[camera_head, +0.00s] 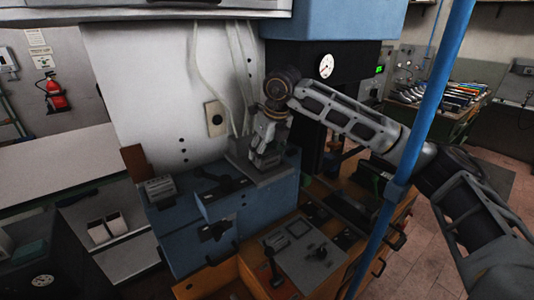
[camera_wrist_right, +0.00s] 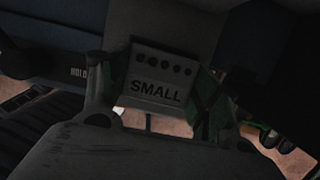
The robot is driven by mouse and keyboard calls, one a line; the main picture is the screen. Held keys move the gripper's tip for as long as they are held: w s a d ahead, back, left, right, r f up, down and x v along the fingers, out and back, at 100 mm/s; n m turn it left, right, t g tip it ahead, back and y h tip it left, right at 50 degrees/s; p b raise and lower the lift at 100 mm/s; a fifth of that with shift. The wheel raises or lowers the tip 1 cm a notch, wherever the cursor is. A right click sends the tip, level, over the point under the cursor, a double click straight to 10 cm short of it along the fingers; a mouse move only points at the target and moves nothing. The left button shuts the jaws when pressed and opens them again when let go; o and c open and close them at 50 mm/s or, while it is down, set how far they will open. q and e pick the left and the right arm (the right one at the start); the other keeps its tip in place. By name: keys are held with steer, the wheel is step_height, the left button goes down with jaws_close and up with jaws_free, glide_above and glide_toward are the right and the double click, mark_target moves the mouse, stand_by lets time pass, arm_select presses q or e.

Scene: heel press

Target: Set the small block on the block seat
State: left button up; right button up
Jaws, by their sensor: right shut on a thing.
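My right gripper (camera_head: 264,146) points down over the blue machine in the head view. In the right wrist view my right gripper (camera_wrist_right: 160,100) is shut on the small block (camera_wrist_right: 160,78), a grey block with a row of dark holes and the word SMALL, held between green-lined fingers. In the head view the fingers largely hide the block. Below the gripper is a grey plate (camera_head: 283,177) on the machine top, which looks like the block seat. I cannot tell whether the block touches it. My left gripper is not in view.
Another grey block (camera_head: 160,188) sits at the machine's left end, beside a dark handle (camera_head: 225,182). A large white panel (camera_head: 150,90) stands close behind. A blue post (camera_head: 420,110) crosses in front of my right arm. A control panel (camera_head: 305,255) with levers is at the front.

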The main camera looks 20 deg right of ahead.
steer(key=shift+f, duration=0.15)
stand_by(0.3)
steer(key=o, duration=1.4)
steer(key=shift+c, duration=0.2)
steer(key=v, duration=1.2)
